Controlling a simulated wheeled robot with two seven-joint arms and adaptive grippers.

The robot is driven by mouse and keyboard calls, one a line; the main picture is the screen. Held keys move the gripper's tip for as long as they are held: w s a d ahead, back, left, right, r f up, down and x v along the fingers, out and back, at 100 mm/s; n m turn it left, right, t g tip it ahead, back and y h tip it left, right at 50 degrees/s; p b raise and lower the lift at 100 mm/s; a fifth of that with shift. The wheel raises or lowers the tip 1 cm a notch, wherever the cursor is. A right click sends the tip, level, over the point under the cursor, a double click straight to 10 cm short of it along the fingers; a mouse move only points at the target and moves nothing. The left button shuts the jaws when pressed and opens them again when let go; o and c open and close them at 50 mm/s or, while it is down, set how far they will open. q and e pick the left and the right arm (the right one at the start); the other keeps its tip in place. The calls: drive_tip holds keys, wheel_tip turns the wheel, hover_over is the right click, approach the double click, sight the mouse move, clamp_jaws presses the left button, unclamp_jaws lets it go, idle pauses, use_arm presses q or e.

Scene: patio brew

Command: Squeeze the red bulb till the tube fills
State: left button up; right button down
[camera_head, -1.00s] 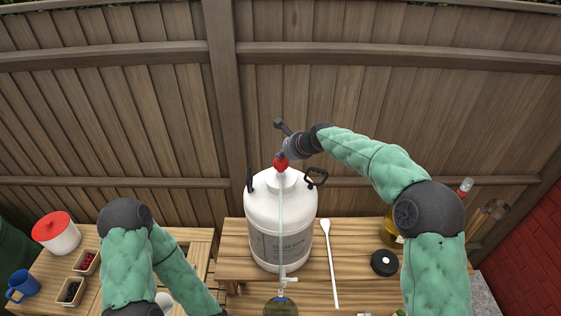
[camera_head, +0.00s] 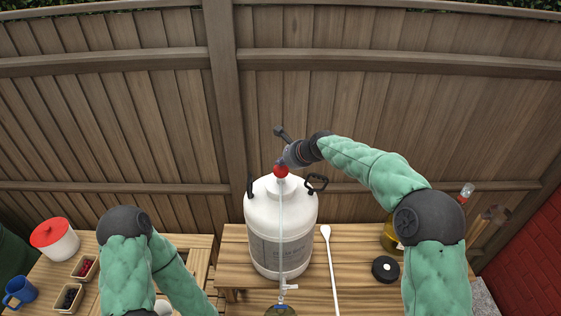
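The red bulb (camera_head: 281,172) sits at the top end of a clear tube (camera_head: 282,225), above the white keg (camera_head: 260,215). The tube runs down the front of the keg to a small white tap or clip (camera_head: 289,287) and a jar (camera_head: 281,309) at the bottom edge, mostly cut off. My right gripper (camera_head: 283,161) is at the bulb, touching or just over its top. Its fingers are small and partly hidden, so I cannot tell how far they are closed. My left forearm runs down out of the picture and its gripper is out of view.
A long white spoon (camera_head: 331,270) and a black round cap (camera_head: 385,269) lie right of the keg. An amber bottle (camera_head: 390,236) is partly behind my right arm. A red-lidded pot (camera_head: 55,240), small berry trays (camera_head: 86,267) and a blue mug (camera_head: 20,292) are left. A wooden fence (camera_head: 400,100) stands behind.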

sight(282, 171)
drive_tip(key=shift+s+a+f, duration=0.1)
drive_tip(key=shift+s+f, duration=0.1)
drive_tip(key=shift+f, duration=0.35)
drive_tip(key=shift+s+f, duration=0.15)
drive_tip(key=shift+f, duration=0.4)
drive_tip(key=shift+s+f+b, duration=0.15)
drive_tip(key=shift+f+b, duration=0.15)
drive_tip(key=shift+f, duration=0.25)
drive_tip(key=shift+s+f, duration=0.1)
drive_tip(key=shift+f, duration=0.1)
drive_tip(key=r+p, duration=0.2)
drive_tip(key=w+r+p, duration=0.1)
drive_tip(key=r+p, duration=0.1)
drive_tip(key=shift+s+r+p, duration=0.1)
drive_tip(key=shift+r+p, duration=0.85)
drive_tip(key=shift+r, duration=0.4)
